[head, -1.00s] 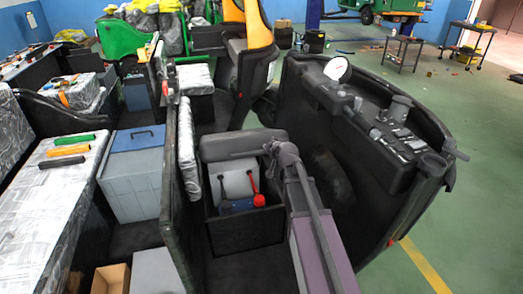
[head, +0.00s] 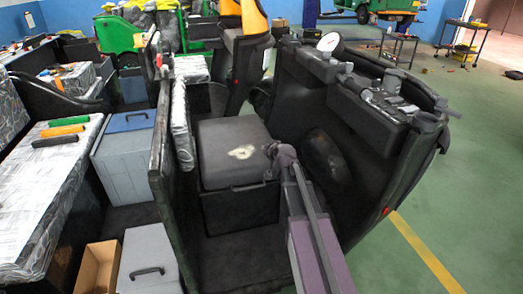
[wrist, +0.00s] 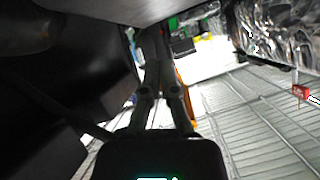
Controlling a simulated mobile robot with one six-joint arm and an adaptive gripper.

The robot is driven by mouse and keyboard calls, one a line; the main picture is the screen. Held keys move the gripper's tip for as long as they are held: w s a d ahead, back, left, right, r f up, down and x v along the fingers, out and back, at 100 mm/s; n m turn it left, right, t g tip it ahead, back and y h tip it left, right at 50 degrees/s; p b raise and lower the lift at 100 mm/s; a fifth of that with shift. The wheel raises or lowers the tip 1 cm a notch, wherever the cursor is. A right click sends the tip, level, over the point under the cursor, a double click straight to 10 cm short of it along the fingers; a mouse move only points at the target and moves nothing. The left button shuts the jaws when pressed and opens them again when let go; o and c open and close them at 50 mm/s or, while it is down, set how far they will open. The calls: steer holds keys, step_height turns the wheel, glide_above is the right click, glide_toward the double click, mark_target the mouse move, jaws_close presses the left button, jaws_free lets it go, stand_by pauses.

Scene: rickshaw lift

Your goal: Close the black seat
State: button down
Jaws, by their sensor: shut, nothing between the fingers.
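The black seat (head: 228,150) lies flat on top of its dark box in the head view, with a pale worn patch on its top. The inside of the seat box (head: 240,208) is covered. The end of my arm is at the seat's right edge, and my gripper's fingers are hard to make out there. In the wrist view my gripper (wrist: 152,32) shows as two dark fingers close together, shut and empty. A dark grey surface crosses the top of that view above the fingers; I cannot tell whether it is the seat.
The black front panel with a dial (head: 329,42) stands to the right. A black partition (head: 161,160) stands left of the seat. Beyond it are a grey-blue box (head: 125,160) and an open cardboard box (head: 97,268). Green floor (head: 450,190) is open at right.

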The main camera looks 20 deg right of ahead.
steer(key=s+f+b, duration=0.2)
steer(key=f+b, duration=0.6)
steer(key=s+f+b, duration=0.2)
steer(key=f+b, duration=0.6)
steer(key=f, duration=0.1)
steer(key=shift+f+b, duration=0.2)
steer(key=shift+b, duration=0.15)
steer(key=shift+w, duration=0.15)
steer(key=shift+r, duration=0.15)
steer(key=s+d+r+p, duration=0.2)
steer(key=s+p, duration=0.1)
steer(key=s, duration=0.8)
steer(key=shift+s+d+r, duration=0.15)
steer(key=shift+s+r, duration=0.1)
steer(key=shift+r, duration=0.1)
stand_by(0.4)
